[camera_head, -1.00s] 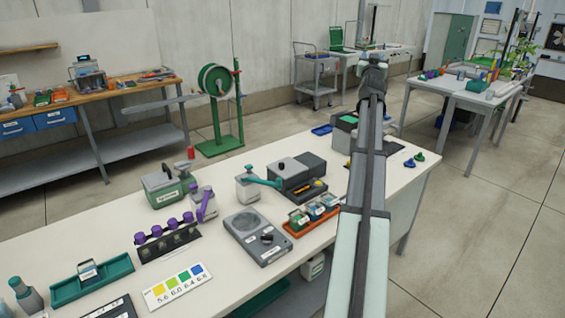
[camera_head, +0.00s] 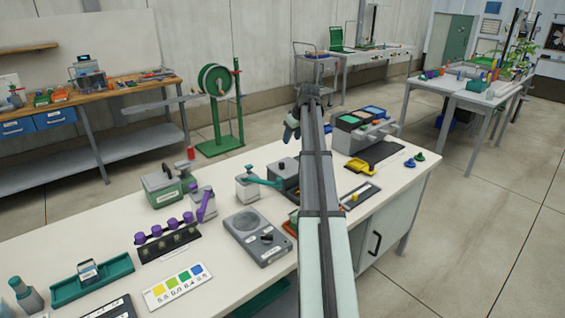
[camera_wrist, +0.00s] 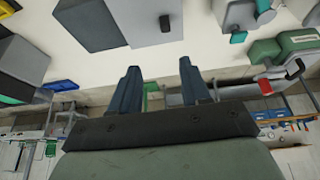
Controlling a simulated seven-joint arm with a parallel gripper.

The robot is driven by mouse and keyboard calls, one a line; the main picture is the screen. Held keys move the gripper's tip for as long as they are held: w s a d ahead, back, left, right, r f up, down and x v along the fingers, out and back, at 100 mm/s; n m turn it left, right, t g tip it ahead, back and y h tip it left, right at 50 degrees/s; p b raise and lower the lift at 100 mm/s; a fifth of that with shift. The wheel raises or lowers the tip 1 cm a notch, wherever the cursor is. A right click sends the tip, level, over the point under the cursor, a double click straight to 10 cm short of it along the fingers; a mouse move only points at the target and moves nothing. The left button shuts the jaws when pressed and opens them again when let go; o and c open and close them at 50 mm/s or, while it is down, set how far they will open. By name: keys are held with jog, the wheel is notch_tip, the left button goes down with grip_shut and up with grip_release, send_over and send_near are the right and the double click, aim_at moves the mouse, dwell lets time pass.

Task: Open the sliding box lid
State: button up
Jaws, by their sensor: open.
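The grey box (camera_head: 289,185) stands at the back middle of the bench in the head view, with a black knob (camera_head: 283,164) on top. My arm hides its right part. In the wrist view the box shows upside down at the top, with a darker grey section (camera_wrist: 85,25) beside a lighter grey section (camera_wrist: 147,18) that bears the knob (camera_wrist: 165,22). I cannot tell how far the lid is slid. My gripper (camera_head: 291,130) is beyond and above the box in the head view. Its two dark fingers (camera_wrist: 160,75) are apart, empty and clear of the box.
A grey scale-like device (camera_head: 257,237) is nearer. A grey rack with coloured bins (camera_head: 362,125) and a yellow item (camera_head: 362,166) are to the right. Bare bench lies between several items.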

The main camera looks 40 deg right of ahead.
aim_at(282, 163)
jog(key=x, duration=0.4)
jog(key=a+x, duration=0.1)
jog(key=x, duration=0.4)
jog(key=s+x, duration=0.1)
jog(key=x, duration=0.4)
jog(key=shift+w+a+f, duration=0.1)
jog(key=shift+a+f, duration=0.05)
jog(key=shift+f, duration=0.15)
jog(key=shift+g, duration=0.3)
grip_shut()
